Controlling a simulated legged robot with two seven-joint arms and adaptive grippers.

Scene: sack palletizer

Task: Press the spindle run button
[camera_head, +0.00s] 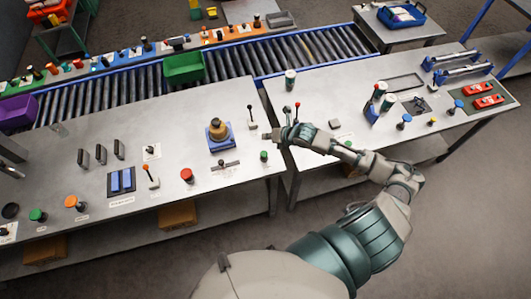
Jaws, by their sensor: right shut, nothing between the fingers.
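Several push buttons stand on the left metal table (215,165); their labels are too small to read, so I cannot tell which is the spindle run button. A small green button (264,155) sits near this table's right edge. A red button (186,175) is further left, and another green button (37,214) and an orange one (75,202) are at the front left. My right gripper (276,135) is shut and empty, above the gap between the two tables, just up and right of the small green button and apart from it. My left gripper is not in view.
A blue block with a brown knob (218,133) and a black-knobbed lever (251,117) stand near the gripper. A red-knobbed lever (297,112) is on the right table (345,95). A roller conveyor (225,65) with a green bin (184,68) runs behind.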

